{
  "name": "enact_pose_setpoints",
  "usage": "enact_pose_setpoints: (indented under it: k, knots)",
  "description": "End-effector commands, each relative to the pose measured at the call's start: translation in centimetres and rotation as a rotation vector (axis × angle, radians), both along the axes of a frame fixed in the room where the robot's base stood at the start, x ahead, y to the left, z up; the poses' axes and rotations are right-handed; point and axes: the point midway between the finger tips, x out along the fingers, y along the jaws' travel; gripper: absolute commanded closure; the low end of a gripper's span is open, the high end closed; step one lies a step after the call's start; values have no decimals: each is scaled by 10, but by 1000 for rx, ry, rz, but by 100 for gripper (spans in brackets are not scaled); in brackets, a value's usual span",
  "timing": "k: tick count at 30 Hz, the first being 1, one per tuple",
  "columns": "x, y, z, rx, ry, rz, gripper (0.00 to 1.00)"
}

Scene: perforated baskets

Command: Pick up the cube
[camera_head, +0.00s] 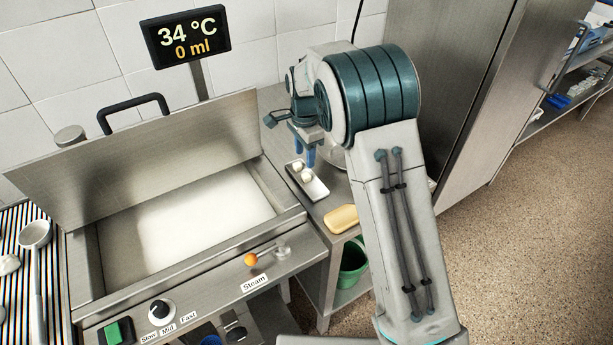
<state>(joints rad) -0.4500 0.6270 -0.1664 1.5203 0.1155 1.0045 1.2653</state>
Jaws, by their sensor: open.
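No other thing in view is clearly a cube. My gripper (303,158) has blue fingers that point down over the far end of the tray, close to the pieces. It is open, and I see nothing held between the fingers. I cannot tell whether the fingers touch anything. Part of the counter behind is hidden by my arm.
The steel cooker (90,262) has its lid (160,140) raised. A yellow block-like item (341,219) lies on the counter in front of the tray. A green bucket (352,262) stands below. A steel cabinet (450,70) rises behind my arm. Open floor lies at right.

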Motion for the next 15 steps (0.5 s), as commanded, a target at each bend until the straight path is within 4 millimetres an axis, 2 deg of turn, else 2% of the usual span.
enact_pose_setpoints:
  k: [3,8,15]
  knots:
    - [0,0,-13,-1,1,0,55]
    - [-1,-1,-23,-1,2,0,55]
    - [-5,-5,-57,-1,2,1,55]
